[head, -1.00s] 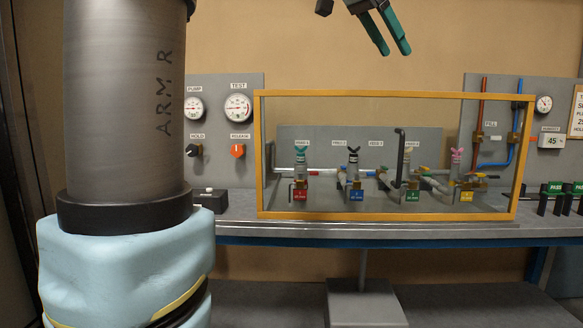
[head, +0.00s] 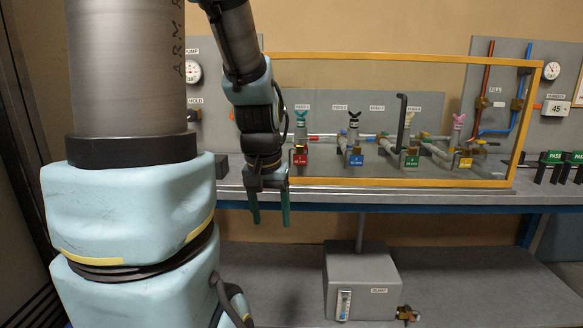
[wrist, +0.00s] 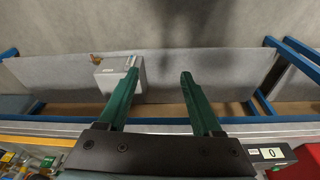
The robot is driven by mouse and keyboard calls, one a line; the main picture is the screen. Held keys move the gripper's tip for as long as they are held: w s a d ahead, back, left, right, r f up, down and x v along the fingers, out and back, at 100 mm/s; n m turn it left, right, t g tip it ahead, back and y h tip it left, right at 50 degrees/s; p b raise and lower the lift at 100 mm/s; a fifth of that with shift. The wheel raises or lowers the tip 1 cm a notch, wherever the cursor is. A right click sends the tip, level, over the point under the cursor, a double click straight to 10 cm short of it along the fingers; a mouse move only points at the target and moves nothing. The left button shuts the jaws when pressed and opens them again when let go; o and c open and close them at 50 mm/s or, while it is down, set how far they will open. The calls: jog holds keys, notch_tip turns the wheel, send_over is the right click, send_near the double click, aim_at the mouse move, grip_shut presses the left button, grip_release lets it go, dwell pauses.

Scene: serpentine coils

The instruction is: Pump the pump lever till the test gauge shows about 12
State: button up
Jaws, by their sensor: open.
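My gripper (head: 270,212) hangs open and empty, fingers down, in front of the bench's front edge, left of the yellow-framed case. The test gauge is hidden behind my arm. I cannot make out the pump lever in any view.
The yellow-framed case (head: 400,183) holds valves and pipes on the bench (head: 420,200). Below, a grey sump box (head: 362,280) stands on the lower shelf; it also shows in the wrist view (wrist: 112,78).

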jog(key=s+a+f+n, duration=0.1)
jog(key=s+a+f, duration=0.1)
jog(key=s+f, duration=0.1)
jog(key=shift+s+a+f+g, duration=0.2)
jog(key=shift+s+g, duration=0.1)
jog(key=shift+s, duration=0.4)
